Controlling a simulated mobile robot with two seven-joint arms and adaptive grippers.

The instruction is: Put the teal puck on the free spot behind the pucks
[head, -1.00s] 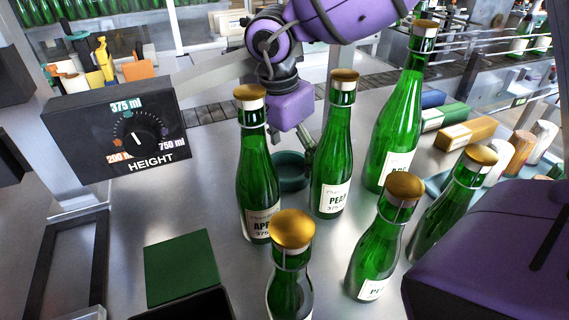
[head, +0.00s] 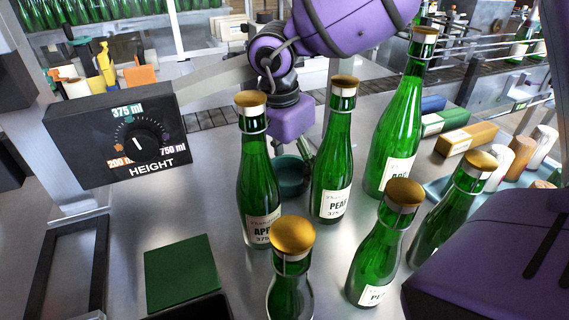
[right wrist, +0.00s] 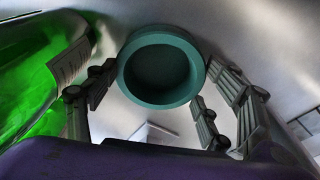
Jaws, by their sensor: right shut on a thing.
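The teal puck (head: 293,184) is a round, hollow, cup-like piece. In the head view it shows only partly, between two green bottles. My right gripper (head: 303,152) comes down over it from behind the bottles, and its fingertips are partly hidden. In the right wrist view the puck (right wrist: 160,72) shows its open round face between the fingers of my right gripper (right wrist: 152,100), which is shut on it. I cannot make out other pucks or the free spot behind them. My left gripper is not in view.
Several green bottles with gold caps stand close around the puck, including an apple bottle (head: 259,190) at its left and a pear bottle (head: 332,160) at its right. A height dial box (head: 120,140) stands left. A green square (head: 180,273) lies front left. Bare metal table lies between them.

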